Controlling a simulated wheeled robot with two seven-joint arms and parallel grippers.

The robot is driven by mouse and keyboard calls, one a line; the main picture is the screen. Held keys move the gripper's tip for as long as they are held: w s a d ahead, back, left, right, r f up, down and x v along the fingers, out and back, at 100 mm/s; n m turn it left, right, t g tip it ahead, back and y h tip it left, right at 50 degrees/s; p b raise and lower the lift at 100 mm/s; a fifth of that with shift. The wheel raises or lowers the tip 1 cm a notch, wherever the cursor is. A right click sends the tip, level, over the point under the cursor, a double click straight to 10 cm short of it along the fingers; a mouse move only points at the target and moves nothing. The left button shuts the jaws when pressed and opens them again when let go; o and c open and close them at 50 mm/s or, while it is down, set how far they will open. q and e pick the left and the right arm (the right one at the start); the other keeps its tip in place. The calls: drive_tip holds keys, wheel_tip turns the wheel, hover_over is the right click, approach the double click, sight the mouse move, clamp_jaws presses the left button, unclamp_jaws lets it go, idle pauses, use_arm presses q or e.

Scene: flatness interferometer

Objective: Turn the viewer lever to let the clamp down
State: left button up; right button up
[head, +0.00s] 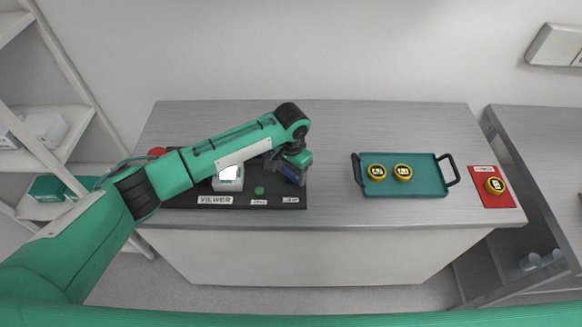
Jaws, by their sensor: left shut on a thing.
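The viewer (229,184) is a pale block with a bright white window. It stands on a black base board (240,203) at the left of the grey table, behind a label reading VIEWER. My left arm reaches over it from the left. My left gripper (292,178) points down at the right end of the board, above a small label there. It is shut on the viewer lever, which is mostly hidden under the gripper and wrist. The clamp cannot be made out behind my arm. My right gripper is not in view.
A green knob (259,190) sits on the board left of my gripper. A red round part (157,152) shows behind my arm. A teal tray (432,185) with two yellow-ringed pieces (376,172) stands right, beside a red mat (497,202) with another. Table between board and tray is clear.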

sight(291, 173)
use_arm(q)
drive_tip(key=m+p, duration=0.1)
drive_tip(key=m, duration=0.3)
drive_tip(key=shift+m, duration=0.3)
drive_tip(key=m, duration=0.4)
drive_tip(key=shift+m, duration=0.3)
drive_tip(key=o, duration=1)
drive_tip(key=shift+r, duration=0.15)
drive_tip(key=shift+r+b, duration=1.9)
drive_tip(key=shift+r, duration=4.9)
